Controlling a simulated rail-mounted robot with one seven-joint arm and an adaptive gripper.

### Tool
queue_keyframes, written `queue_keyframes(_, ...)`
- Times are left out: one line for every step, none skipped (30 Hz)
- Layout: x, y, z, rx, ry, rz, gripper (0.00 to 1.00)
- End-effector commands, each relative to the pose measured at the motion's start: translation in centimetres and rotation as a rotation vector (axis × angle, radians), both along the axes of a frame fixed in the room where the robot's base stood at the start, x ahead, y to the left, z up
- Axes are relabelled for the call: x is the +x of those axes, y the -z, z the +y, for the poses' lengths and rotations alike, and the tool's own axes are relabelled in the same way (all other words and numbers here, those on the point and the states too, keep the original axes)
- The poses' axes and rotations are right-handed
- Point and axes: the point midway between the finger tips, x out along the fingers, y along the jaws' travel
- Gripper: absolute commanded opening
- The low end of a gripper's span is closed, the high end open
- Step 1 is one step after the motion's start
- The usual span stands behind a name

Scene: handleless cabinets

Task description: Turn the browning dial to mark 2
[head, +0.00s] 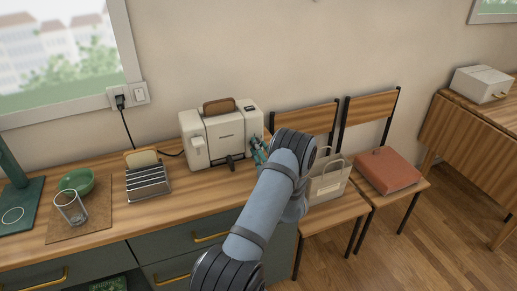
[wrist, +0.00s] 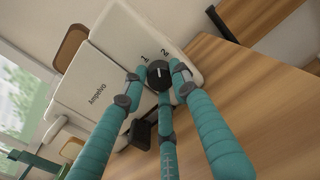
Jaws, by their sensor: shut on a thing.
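The cream toaster (head: 222,137) stands on the wooden counter with a slice of bread (head: 219,106) sticking out of its top. In the wrist view, its round black browning dial (wrist: 159,70) has a white pointer line and sits on the end panel (wrist: 165,28) below printed marks 1 and 2. The pointer is small; it seems to aim upward, but I cannot tell its exact mark. My gripper (wrist: 156,77) has teal fingers closed around the dial. In the head view, my gripper (head: 259,152) is at the toaster's right end, and my arm hides the dial.
A metal rack (head: 148,183) with bread, a glass (head: 71,208) and a green bowl (head: 77,181) stand left on the counter. A black lever (wrist: 140,133) juts out near my fingers. Chairs with a bag (head: 328,184) and red object (head: 387,171) stand right.

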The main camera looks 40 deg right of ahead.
Motion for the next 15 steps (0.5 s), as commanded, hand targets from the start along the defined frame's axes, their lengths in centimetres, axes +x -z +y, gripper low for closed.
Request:
queue_keyframes(-0.01, -0.09, -0.06, 0.001, 0.001, -0.001, 0.02)
queue_keyframes(-0.01, -0.11, -0.06, 0.007, 0.001, -0.004, 0.02)
queue_keyframes(0.01, -0.18, -0.07, 0.027, 0.001, -0.010, 0.02)
queue_keyframes(0.00, -0.23, -0.09, 0.053, 0.001, -0.017, 0.02)
queue_keyframes(-0.02, -0.29, -0.12, 0.086, 0.001, -0.027, 0.02)
queue_keyframes(0.02, -0.36, -0.08, 0.137, 0.000, -0.043, 0.02)
queue_keyframes(-0.02, -0.39, -0.13, 0.176, 0.002, -0.054, 0.02)
queue_keyframes(0.01, -0.42, -0.09, 0.214, 0.001, -0.067, 0.02)
queue_keyframes(-0.01, -0.40, -0.12, 0.260, 0.001, -0.081, 0.02)
queue_keyframes(0.02, -0.37, -0.10, 0.290, 0.000, -0.090, 0.02)
queue_keyframes(0.04, -0.34, -0.07, 0.315, -0.001, -0.098, 0.02)
queue_keyframes(0.02, -0.28, -0.10, 0.342, 0.000, -0.106, 0.02)
queue_keyframes(0.01, -0.25, -0.11, 0.354, 0.000, -0.111, 0.02)
queue_keyframes(0.02, -0.22, -0.10, 0.364, 0.000, -0.114, 0.02)
queue_keyframes(0.03, -0.18, -0.09, 0.369, 0.000, -0.116, 0.02)
